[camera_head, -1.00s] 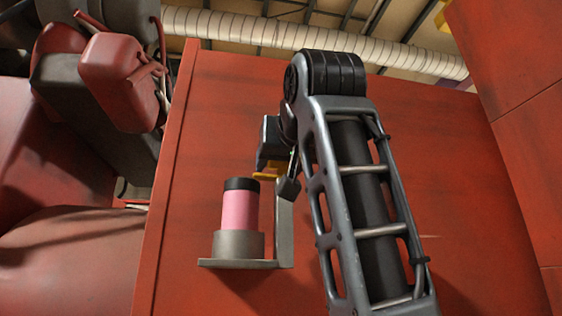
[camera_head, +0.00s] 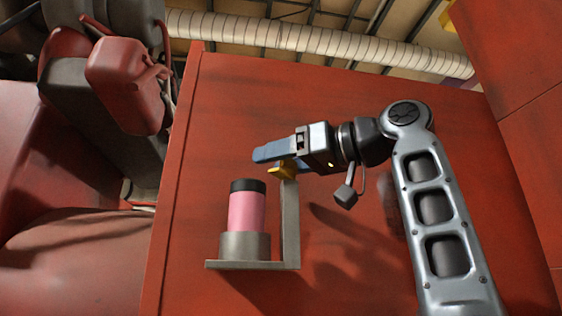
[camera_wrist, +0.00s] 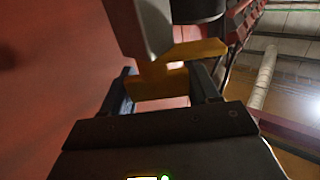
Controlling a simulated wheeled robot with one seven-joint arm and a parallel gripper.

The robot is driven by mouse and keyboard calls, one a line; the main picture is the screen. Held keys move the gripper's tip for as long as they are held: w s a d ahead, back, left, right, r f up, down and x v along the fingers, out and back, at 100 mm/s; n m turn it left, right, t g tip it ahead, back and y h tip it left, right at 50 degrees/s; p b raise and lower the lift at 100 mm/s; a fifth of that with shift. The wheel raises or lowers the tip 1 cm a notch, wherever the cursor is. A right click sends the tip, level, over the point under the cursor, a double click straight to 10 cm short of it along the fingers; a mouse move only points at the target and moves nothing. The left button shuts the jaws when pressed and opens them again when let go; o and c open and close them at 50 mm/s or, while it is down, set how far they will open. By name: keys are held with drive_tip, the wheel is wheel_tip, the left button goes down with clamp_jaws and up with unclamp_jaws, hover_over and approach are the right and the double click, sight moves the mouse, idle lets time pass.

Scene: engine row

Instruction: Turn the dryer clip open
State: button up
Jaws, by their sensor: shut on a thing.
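The dryer (camera_head: 247,211) is a pink cylinder with a black top. It stands upright in a grey cup on a metal bracket (camera_head: 291,225) against the red panel. The yellow dryer clip (camera_head: 284,170) is at the top of the bracket's upright, above and right of the dryer. My gripper (camera_head: 268,153) reaches in from the right and is shut on the clip. In the wrist view the yellow clip (camera_wrist: 160,82) sits between the two fingers (camera_wrist: 162,88). The grey bracket and dark dryer top show beyond it. The fingers partly hide the clip in the head view.
The large red panel (camera_head: 400,90) lies behind the bracket, close to my arm. Another red wall (camera_head: 520,80) rises at the right. Red and grey machinery (camera_head: 125,80) stands at the left. A pale duct (camera_head: 320,45) runs overhead.

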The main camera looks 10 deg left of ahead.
sight(291, 159)
drive_tip(key=shift+s+r+n+g+y, duration=0.1)
drive_tip(key=shift+s+n+g+y, duration=0.1)
drive_tip(key=shift+n+g, duration=1.4)
drive_tip(key=shift+s+f+n+g+y, duration=0.15)
drive_tip(key=shift+n+g, duration=0.8)
drive_tip(key=shift+g, duration=1.3)
drive_tip(key=shift+s+r+n+g+y, duration=0.1)
drive_tip(key=shift+s+r+n+g, duration=0.1)
drive_tip(key=shift+n+g, duration=1.4)
drive_tip(key=shift+g, duration=0.65)
drive_tip(key=o, duration=1)
drive_tip(key=shift+c, duration=0.2)
drive_tip(key=b+v, duration=0.1)
drive_tip(key=v, duration=0.6)
drive_tip(key=shift+w+d, duration=0.1)
drive_tip(key=shift+d, duration=0.25)
